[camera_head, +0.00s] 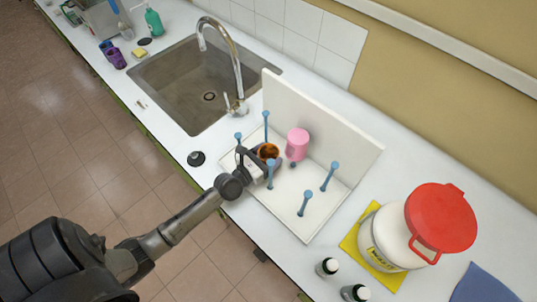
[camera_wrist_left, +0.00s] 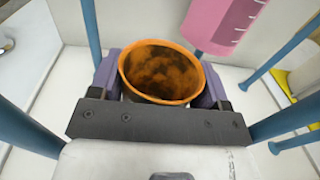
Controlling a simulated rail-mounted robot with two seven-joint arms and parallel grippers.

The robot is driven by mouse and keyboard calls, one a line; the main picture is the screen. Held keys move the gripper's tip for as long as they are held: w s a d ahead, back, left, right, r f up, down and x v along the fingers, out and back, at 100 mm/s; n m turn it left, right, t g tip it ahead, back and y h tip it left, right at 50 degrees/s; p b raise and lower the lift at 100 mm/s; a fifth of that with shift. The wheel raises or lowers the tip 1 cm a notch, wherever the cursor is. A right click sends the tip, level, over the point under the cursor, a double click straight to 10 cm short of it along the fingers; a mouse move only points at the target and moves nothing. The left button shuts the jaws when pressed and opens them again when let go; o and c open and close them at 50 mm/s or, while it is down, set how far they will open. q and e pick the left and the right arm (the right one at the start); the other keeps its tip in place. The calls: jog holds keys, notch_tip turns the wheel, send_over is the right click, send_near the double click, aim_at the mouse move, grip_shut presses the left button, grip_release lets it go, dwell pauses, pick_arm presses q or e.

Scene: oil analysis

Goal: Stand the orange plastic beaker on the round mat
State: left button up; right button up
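The orange plastic beaker (camera_head: 268,152) is between the fingers of my left gripper (camera_head: 258,160), over the white peg tray. In the left wrist view the beaker (camera_wrist_left: 161,72) has its open mouth facing the camera, with dark brown patches inside. The purple-grey finger pads of my left gripper (camera_wrist_left: 161,88) sit close against both its sides. Its base is hidden. A small flat dark disc (camera_head: 144,41) lies beyond the sink, and a black round piece (camera_head: 196,158) lies near the counter's front edge. I cannot tell for certain which is the round mat. My right gripper is not seen.
The white tray (camera_head: 300,228) has blue upright pegs (camera_head: 329,176) around the beaker and a white back panel (camera_head: 330,125). A pink beaker (camera_head: 297,144) is close behind. The sink (camera_head: 180,85) and tap (camera_head: 238,75) lie left. A red-lidded tub (camera_head: 385,240) stands right.

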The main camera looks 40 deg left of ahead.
pick_arm(q)
jog(key=shift+o, duration=0.9)
jog(key=shift+r, duration=0.2)
jog(key=s, duration=0.7)
jog(key=s+a, duration=0.1)
jog(key=s, duration=0.2)
jog(key=shift+s+f+b, duration=0.15)
jog(key=shift+s+b, duration=0.1)
jog(key=shift+b, duration=0.1)
jog(key=shift+o, duration=0.2)
jog(key=shift+s, duration=0.7)
jog(key=shift+r, duration=0.2)
